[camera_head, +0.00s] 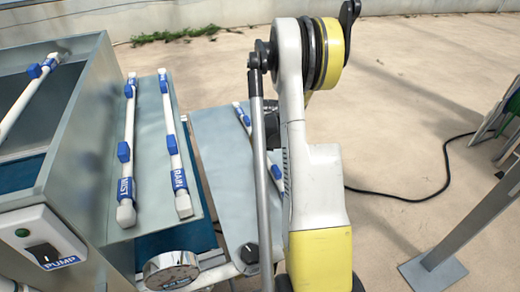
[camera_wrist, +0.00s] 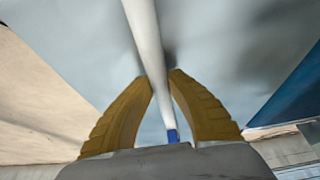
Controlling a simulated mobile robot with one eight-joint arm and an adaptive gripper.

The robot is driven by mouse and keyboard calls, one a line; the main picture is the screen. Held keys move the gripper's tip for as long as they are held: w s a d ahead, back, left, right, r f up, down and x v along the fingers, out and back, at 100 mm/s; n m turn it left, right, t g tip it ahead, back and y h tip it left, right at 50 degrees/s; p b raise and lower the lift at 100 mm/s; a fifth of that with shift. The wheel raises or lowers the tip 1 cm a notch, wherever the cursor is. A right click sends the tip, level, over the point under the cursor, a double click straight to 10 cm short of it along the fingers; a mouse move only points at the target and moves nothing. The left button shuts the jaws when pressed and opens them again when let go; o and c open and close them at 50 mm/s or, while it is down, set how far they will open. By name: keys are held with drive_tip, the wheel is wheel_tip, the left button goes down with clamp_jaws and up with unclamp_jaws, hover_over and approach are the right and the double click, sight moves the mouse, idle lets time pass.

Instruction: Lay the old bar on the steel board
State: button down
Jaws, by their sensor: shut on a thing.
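The steel board (camera_head: 215,150) is a grey sheet in the middle of the head view, partly behind my arm. A white bar with blue fittings, which I take as the old bar (camera_head: 239,112), shows over the board, mostly hidden by my arm. In the wrist view my gripper (camera_wrist: 161,79) has its two yellow fingers shut on this white bar (camera_wrist: 146,35), which runs between them over a grey surface. A blue fitting shows near the palm. Whether the bar touches the board I cannot tell. In the head view the fingers are hidden.
Two white bars, MIST (camera_head: 127,150) and RAIN (camera_head: 172,140), lie on a grey shelf left of the board. Another bar (camera_head: 25,95) leans in the open grey box (camera_head: 75,120). A PUMP switch (camera_head: 43,240) is at front left. A steel post (camera_head: 465,220) stands right.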

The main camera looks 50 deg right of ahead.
drive_tip(key=shift+f, duration=0.1)
drive_tip(key=c, duration=1.4)
unclamp_jaws()
drive_tip(key=shift+r, duration=0.2)
drive_tip(key=p+v, duration=0.4)
drive_tip(key=v, duration=0.8)
drive_tip(key=shift+f, duration=0.1)
